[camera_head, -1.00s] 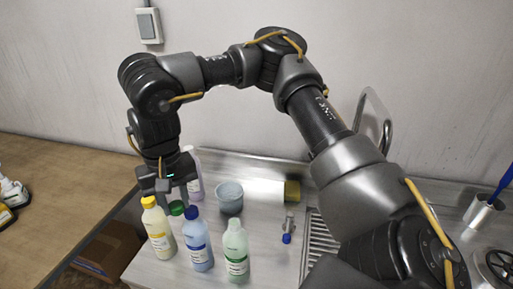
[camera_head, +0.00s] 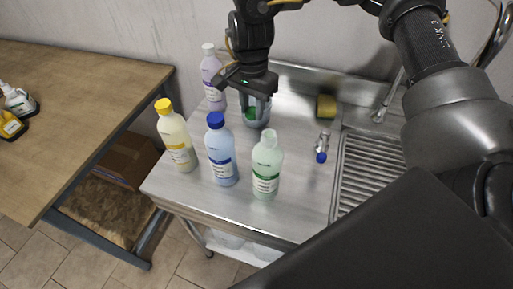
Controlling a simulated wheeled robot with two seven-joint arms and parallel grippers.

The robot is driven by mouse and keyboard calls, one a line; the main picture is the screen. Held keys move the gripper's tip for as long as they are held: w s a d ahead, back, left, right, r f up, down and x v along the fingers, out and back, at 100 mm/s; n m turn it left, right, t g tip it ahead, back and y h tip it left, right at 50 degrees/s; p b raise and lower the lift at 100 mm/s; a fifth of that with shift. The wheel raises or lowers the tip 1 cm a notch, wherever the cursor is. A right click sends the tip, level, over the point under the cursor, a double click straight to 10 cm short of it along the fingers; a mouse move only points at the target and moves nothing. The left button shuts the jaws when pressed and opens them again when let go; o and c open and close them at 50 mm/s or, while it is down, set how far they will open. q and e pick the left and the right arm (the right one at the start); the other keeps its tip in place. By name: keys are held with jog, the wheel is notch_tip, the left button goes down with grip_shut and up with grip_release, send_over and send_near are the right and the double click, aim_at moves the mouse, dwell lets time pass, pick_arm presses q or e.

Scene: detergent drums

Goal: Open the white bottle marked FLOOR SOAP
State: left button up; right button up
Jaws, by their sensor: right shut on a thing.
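A pale, green-tinted bottle (camera_head: 267,168) with a green label stands upright near the front of the steel counter. Its top is pale, with no coloured cap on it. The labels are too small to read, so I cannot confirm which bottle says FLOOR SOAP. My right gripper (camera_head: 249,99) is behind this bottle, pointing down over a grey bowl (camera_head: 265,119). It is shut on a green cap (camera_head: 251,114), which shows below the fingers at the bowl's opening. Whether the cap touches the bowl is unclear. My left gripper is out of view.
A blue-capped bottle (camera_head: 221,152), a yellow-capped bottle (camera_head: 177,140) and a lilac bottle (camera_head: 211,75) stand left of the gripper. A yellow sponge (camera_head: 326,107) and a small blue-ended fitting (camera_head: 321,150) lie right. The drainer (camera_head: 368,165) is further right; a wooden table (camera_head: 75,95) is left.

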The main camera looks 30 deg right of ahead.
aim_at(252, 110)
notch_tip(252, 110, down, 3)
jog(key=shift+w+d+f+m+b, duration=0.1)
jog(key=shift+m+b, duration=0.15)
jog(key=shift+m, duration=0.35)
jog(key=shift+w+r+m+b, duration=0.1)
jog(key=shift+m+b, duration=0.1)
jog(key=shift+m, duration=0.4)
jog(key=shift+f, duration=0.1)
jog(key=shift+s, duration=0.1)
notch_tip(252, 110, down, 5)
jog(key=shift+f, duration=0.55)
notch_tip(252, 110, down, 3)
jog(key=shift+f+p, duration=0.2)
jog(key=shift+p, duration=0.1)
jog(key=shift+f, duration=0.2)
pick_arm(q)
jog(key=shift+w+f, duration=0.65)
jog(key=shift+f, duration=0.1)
